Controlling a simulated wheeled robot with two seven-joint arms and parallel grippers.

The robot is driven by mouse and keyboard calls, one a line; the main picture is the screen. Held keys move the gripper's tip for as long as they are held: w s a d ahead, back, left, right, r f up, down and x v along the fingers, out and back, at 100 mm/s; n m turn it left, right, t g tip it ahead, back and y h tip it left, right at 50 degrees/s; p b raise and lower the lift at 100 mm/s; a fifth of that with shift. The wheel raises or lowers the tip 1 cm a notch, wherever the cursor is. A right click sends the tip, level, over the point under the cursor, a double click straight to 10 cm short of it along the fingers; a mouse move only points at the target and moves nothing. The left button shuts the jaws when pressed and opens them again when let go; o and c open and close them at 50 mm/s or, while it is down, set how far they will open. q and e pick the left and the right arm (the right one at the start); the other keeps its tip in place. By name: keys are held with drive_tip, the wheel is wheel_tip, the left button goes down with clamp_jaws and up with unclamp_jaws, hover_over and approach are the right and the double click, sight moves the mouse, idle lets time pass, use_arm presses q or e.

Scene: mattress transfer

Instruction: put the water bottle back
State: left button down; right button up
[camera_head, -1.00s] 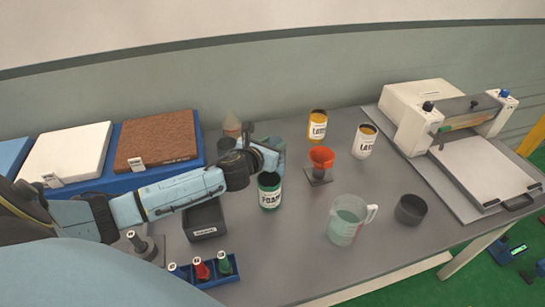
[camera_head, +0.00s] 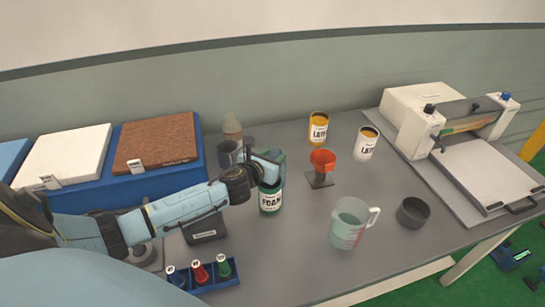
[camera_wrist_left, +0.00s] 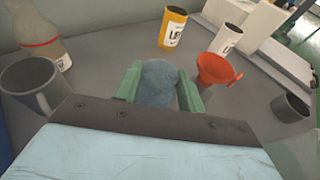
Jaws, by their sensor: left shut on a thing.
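A tall, pale brownish bottle (camera_head: 232,127) stands upright at the back of the table. In the left wrist view it shows at the upper left (camera_wrist_left: 42,38), with a red line around it. My left gripper (camera_head: 271,163) is apart from this bottle, to its right and nearer. In the left wrist view my left gripper (camera_wrist_left: 159,88) has its green fingers shut on a blue-grey rounded thing (camera_wrist_left: 158,82). I cannot tell what it is. A FOAM can (camera_head: 271,201) is just below the gripper in the head view, its top hidden. My right gripper is out of view.
A grey mug (camera_head: 228,152) stands near the bottle. An orange funnel (camera_head: 322,158) on a stand, two latex cans, a measuring jug (camera_head: 349,222) and a dark cup (camera_head: 413,212) are to the right. A blue vial rack (camera_head: 203,275) is at the front.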

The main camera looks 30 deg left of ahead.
use_arm(q)
drive_tip(key=shift+s+d+f, duration=0.1)
drive_tip(key=shift+s+f, duration=0.15)
drive_tip(key=shift+f, duration=0.35)
drive_tip(key=c, duration=0.9)
unclamp_jaws()
drive_tip(key=shift+s+d+f, duration=0.1)
drive_tip(key=shift+f, duration=0.1)
drive_tip(key=shift+o, duration=0.2)
drive_tip(key=shift+r, duration=0.15)
drive_tip(key=shift+r+p, duration=0.3)
drive_tip(key=shift+p, duration=0.05)
drive_tip(key=shift+s+r, duration=0.2)
drive_tip(key=a+r+v, duration=0.1)
drive_tip(key=v, duration=1)
drive_tip(key=shift+d+p, duration=0.35)
drive_tip(key=shift+p, duration=0.05)
